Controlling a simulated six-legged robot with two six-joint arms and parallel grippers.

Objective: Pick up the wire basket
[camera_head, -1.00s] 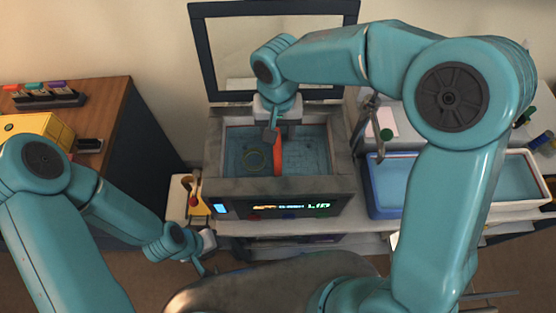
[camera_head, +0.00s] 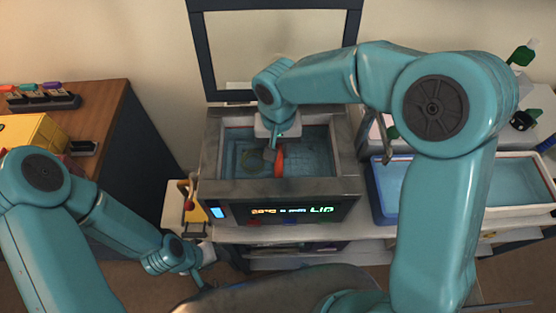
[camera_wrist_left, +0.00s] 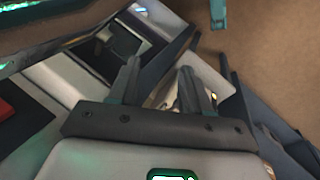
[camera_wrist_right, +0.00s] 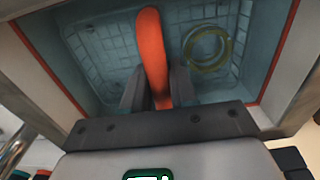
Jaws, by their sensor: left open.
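The wire basket (camera_wrist_right: 105,45) sits in the tank of the grey cleaner, its mesh seen through bluish liquid. Its orange handle (camera_wrist_right: 151,45) stands up in the middle and also shows in the head view (camera_head: 280,160). My right gripper (camera_wrist_right: 158,82) reaches down into the tank with one finger on each side of the handle. The handle fills the gap, and the fingers look shut on it. A yellow-green ring (camera_wrist_right: 207,47) lies in the basket beside the handle. My left gripper (camera_wrist_left: 160,75) is open and empty, low in front of the cleaner's left side.
The tank walls (camera_head: 345,150) closely surround the basket. The raised lid frame (camera_head: 199,50) stands behind. A blue tray (camera_head: 378,200) and a white tray (camera_head: 549,182) stand at the right. A wooden cabinet (camera_head: 105,115) is at the left.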

